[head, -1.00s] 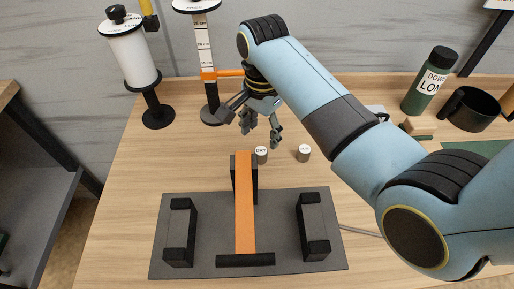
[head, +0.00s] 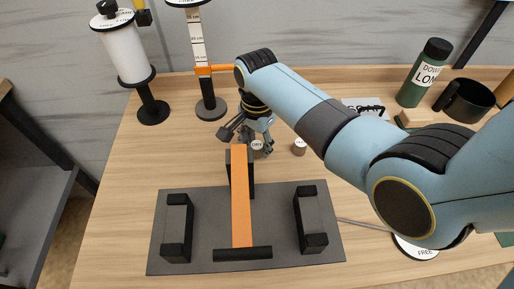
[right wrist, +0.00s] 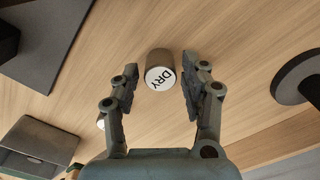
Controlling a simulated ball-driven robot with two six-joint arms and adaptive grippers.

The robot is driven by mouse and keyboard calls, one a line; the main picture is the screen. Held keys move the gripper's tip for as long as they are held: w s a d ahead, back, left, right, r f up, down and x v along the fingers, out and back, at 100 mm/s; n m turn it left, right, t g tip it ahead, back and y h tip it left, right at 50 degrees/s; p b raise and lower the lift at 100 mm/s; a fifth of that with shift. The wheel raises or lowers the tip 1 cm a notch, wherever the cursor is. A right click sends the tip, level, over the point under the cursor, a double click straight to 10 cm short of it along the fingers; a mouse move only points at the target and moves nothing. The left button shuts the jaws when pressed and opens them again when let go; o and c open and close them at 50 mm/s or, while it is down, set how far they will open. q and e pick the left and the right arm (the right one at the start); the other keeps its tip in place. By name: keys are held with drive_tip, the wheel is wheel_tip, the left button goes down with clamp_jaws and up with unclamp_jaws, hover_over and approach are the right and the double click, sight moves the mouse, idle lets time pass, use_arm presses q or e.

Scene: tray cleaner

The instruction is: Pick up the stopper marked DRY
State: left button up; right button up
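The stopper marked DRY (head: 257,146) is a small brown cylinder with a white labelled top, standing on the table behind the orange bar. It also shows in the right wrist view (right wrist: 160,71), between the fingertips and slightly beyond them. My right gripper (head: 255,148) has come down over it; in the right wrist view its two fingers (right wrist: 158,85) are spread apart with gaps on both sides of the stopper. A second stopper (head: 299,147) stands to the right. My left gripper is not in view.
A dark mat (head: 277,222) with black brackets and an orange bar (head: 241,205) lies in front. A black-based ruler stand (head: 208,107) and a white roll stand (head: 152,112) are behind left. A green bottle (head: 424,74) and a black mug (head: 464,101) stand at back right.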

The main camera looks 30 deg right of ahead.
clamp_jaws()
